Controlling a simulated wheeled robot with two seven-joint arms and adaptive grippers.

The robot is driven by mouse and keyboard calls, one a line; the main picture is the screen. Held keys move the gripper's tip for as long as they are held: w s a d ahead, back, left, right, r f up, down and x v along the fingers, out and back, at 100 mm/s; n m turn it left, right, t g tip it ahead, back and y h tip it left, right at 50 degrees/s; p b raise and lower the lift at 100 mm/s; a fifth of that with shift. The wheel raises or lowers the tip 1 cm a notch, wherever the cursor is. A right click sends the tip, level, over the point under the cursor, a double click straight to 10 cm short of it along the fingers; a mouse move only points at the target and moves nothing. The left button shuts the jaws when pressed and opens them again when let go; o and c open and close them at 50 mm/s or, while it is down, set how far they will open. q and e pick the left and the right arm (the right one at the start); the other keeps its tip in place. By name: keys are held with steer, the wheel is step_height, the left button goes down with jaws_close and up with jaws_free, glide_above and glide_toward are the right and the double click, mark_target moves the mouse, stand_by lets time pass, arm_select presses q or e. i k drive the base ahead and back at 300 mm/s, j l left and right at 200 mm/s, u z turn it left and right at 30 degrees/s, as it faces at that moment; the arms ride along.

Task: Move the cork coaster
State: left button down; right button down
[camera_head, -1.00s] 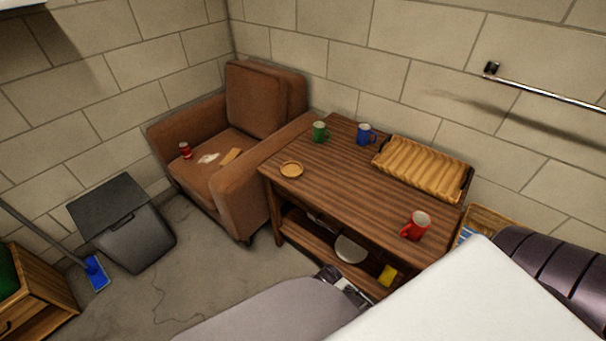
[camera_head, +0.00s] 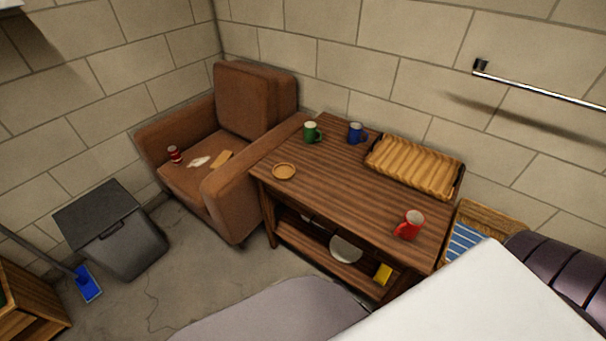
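The cork coaster (camera_head: 284,172) is a small round tan disc with a raised-looking rim. It lies flat near the left front corner of the brown wooden table (camera_head: 325,185), with clear tabletop around it. Neither of my grippers shows in the head view. Large pale and grey shapes, seemingly parts of my own body, cover the bottom and the lower right and hide part of the floor and the table's front right.
The table also holds a green mug (camera_head: 311,132), a blue mug (camera_head: 356,132), a red mug (camera_head: 409,226) and a ribbed tray (camera_head: 415,166). A brown armchair (camera_head: 235,205) adjoins its left side. A grey bin (camera_head: 135,245) stands farther left. The table's middle is clear.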

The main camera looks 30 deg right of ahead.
mark_target(284, 172)
steer(key=i+z, duration=0.15)
steer(key=z, duration=0.35)
steer(key=i+z, duration=0.15)
steer(key=z, duration=0.3)
steer(key=i+j+z, duration=0.1)
steer(key=z, duration=0.4)
steer(key=i+j+z, duration=0.15)
steer(key=z, duration=0.35)
